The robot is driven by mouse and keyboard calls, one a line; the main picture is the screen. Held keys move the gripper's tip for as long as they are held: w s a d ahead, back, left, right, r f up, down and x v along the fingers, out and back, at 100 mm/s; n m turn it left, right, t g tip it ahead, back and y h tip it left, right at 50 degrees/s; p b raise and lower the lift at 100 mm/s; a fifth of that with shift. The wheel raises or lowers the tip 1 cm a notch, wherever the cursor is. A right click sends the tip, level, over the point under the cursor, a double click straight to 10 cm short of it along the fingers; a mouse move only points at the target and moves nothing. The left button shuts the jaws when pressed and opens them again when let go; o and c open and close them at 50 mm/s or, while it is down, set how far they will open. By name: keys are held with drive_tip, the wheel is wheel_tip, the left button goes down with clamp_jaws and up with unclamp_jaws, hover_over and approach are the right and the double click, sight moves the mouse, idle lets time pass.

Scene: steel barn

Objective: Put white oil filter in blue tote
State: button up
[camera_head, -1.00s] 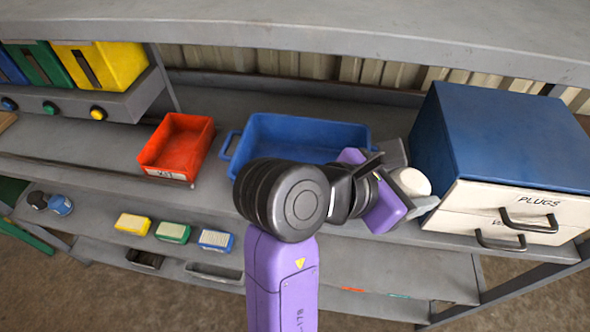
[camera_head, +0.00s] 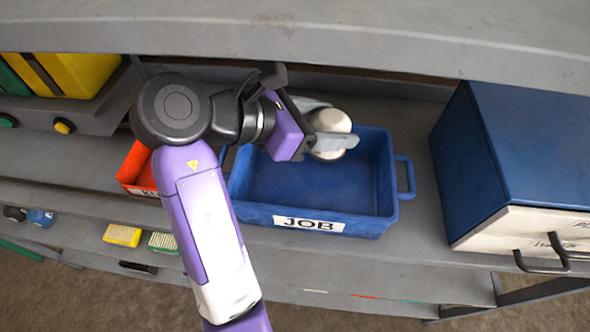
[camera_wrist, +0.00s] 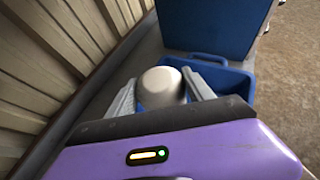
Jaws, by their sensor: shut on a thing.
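The white oil filter (camera_head: 331,128) is held between the fingers of my gripper (camera_head: 332,143), over the back part of the blue tote. In the wrist view the filter (camera_wrist: 161,88) sits between both fingers (camera_wrist: 160,95), with the blue tote (camera_wrist: 230,80) beyond and below it. The blue tote (camera_head: 310,222) has a white label reading JOB on its front and a handle on its right side. Its visible floor is bare. The back left of the tote is hidden by my arm and gripper.
A red bin (camera_head: 138,170) stands left of the tote, partly behind my arm. A blue cabinet (camera_head: 530,140) with white drawers stands to the right. A grey upper shelf (camera_head: 300,35) hangs above.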

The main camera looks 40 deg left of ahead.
drive_tip(key=f, duration=0.3)
drive_tip(key=shift+s+a+f, duration=0.15)
drive_tip(key=shift+a+f, duration=0.05)
drive_tip(key=shift+f, duration=0.2)
drive_tip(key=shift+d+f+p, duration=0.1)
drive_tip(key=shift+f+p, duration=0.25)
drive_tip(key=shift+f, duration=2.4)
drive_tip(key=o, duration=1.3)
drive_tip(key=b+v, duration=0.1)
drive_tip(key=v, duration=1.1)
drive_tip(key=shift+b, duration=0.3)
